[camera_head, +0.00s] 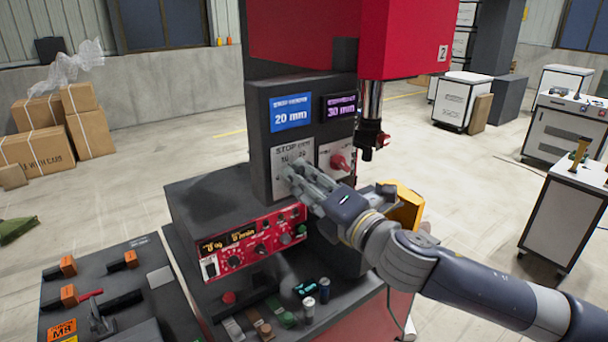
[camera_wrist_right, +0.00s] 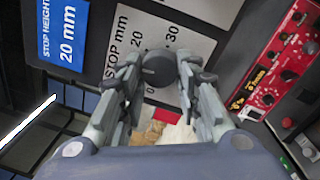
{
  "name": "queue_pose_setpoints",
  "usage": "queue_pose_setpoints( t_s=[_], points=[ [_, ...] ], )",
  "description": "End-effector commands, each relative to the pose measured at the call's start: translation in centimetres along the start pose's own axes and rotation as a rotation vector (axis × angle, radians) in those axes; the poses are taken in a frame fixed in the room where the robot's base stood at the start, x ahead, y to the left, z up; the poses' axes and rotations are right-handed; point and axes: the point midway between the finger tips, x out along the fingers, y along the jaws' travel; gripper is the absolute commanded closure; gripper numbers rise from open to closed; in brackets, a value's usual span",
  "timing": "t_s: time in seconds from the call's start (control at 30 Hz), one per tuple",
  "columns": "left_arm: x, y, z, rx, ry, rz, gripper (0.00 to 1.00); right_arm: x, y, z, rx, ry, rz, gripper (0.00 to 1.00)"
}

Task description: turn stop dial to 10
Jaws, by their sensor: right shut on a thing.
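The stop dial's pale plate (camera_head: 284,156), marked STOP, is on the front of the dark upright housing. My right gripper (camera_head: 294,174) reaches it from the right and covers the knob in the head view. In the right wrist view the round dark stop dial (camera_wrist_right: 160,69) sits between the two fingertips of my right gripper (camera_wrist_right: 159,64), which is shut on it. The plate (camera_wrist_right: 190,42) shows the numbers 20 and 30 beside the knob. The knob's pointer is hidden. A blue display (camera_head: 291,113) reads 20 mm. My left gripper is not in view.
A black display (camera_head: 340,106) reads 30 mm. A red knob (camera_head: 340,162) is just right of the stop plate. A red control panel (camera_head: 252,245) with several knobs is below. A metal spindle (camera_head: 371,120) hangs at the right. A dark tool tray (camera_head: 140,255) stands at the left.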

Motion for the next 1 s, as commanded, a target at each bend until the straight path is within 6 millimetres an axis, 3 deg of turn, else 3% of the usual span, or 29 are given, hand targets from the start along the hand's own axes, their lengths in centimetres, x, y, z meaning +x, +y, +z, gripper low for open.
queue_pose_setpoints(
  t_s=[0.5, 1.0],
  points=[
    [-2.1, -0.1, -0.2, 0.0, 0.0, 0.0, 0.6, 0.0, -0.2, 0.1, -0.32, 0.019, 0.002, 0.93],
    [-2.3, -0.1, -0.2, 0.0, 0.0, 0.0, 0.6, 0.0, -0.3, 0.0, -0.372, 0.023, 0.003, 0.93]
  ],
)
